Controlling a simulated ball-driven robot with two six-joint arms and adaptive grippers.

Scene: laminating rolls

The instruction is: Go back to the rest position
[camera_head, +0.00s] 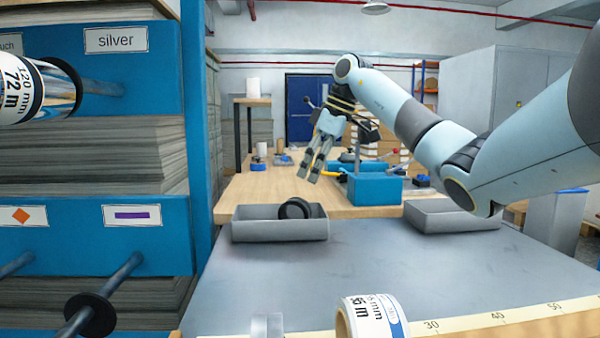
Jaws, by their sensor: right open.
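My right arm comes in from the right, and its gripper (316,163) hangs above the wooden table, fingers pointing down. It is open and empty, apart from the blue machine (374,189) to its right. My left gripper does not show. A silver roll (36,90) labelled 72 m sits at the left by the peg under the "silver" label. Another roll (372,316) with a white and blue label stands at the front edge by the ruler.
A grey bin (265,231) holding a black ring (294,208) and a second grey bin (436,218) stand at the back of the grey worktop (300,275). The blue shelf rack (200,130) bounds the left, with a lower peg carrying a black disc (90,315). The worktop's middle is clear.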

